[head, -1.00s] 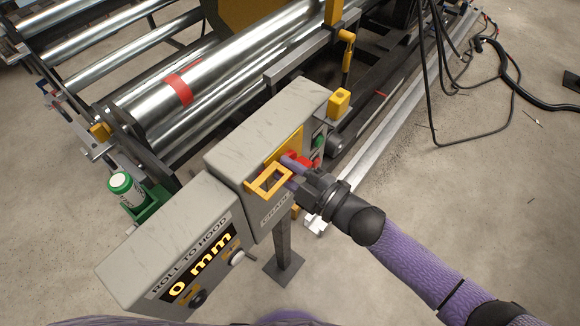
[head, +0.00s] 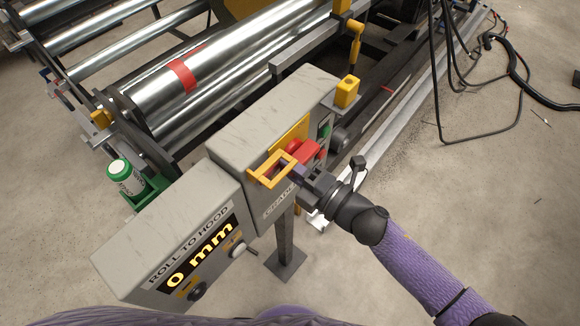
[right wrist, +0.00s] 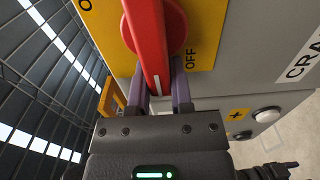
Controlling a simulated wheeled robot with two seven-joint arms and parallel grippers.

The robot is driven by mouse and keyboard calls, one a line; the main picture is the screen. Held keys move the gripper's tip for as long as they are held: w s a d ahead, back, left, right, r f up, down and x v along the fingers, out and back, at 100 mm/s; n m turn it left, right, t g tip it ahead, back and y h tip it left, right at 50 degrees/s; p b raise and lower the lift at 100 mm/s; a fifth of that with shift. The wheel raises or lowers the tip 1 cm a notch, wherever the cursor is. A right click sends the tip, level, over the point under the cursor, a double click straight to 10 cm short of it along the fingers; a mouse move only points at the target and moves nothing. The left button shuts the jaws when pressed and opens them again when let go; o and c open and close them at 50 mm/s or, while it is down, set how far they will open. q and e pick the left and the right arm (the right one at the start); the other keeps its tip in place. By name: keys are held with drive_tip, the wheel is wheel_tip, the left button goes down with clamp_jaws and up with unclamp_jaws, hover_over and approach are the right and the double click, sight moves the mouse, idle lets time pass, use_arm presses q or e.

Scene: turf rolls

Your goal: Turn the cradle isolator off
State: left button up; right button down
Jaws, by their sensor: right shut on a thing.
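The cradle isolator is a red rotary handle on a yellow plate (right wrist: 205,30) on the front of a grey box (head: 270,115). The red handle (right wrist: 150,40) shows large in the right wrist view, with a white mark at its near end. The word OFF is on the plate to the right of the handle. In the head view the red handle (head: 304,151) is partly hidden by my right gripper. My right gripper (right wrist: 161,88) is shut on the handle's near end, one purple finger on each side. My left gripper is not in view.
A yellow hasp frame (head: 271,170) sticks out left of the handle. Green (head: 324,132) and red buttons sit on the box's right. A "ROLL TO HOOD" display box (head: 200,250) reading 0 mm stands at lower left. Steel rollers (head: 220,70) lie behind; black cables (head: 437,80) hang at upper right.

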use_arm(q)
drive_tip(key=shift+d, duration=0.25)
use_arm(e)
drive_tip(key=shift+w+d, duration=0.2)
drive_tip(key=c, duration=0.7)
unclamp_jaws()
drive_tip(key=shift+o, duration=0.9)
drive_tip(key=shift+w, duration=0.1)
drive_tip(key=shift+d+f, duration=0.1)
drive_tip(key=shift+d, duration=0.05)
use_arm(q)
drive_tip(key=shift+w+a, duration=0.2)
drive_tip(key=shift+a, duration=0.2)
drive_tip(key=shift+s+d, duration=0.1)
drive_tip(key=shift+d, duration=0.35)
use_arm(e)
drive_tip(key=v, duration=0.9)
drive_tip(key=shift+s+d, duration=0.25)
drive_tip(key=shift+s, duration=0.1)
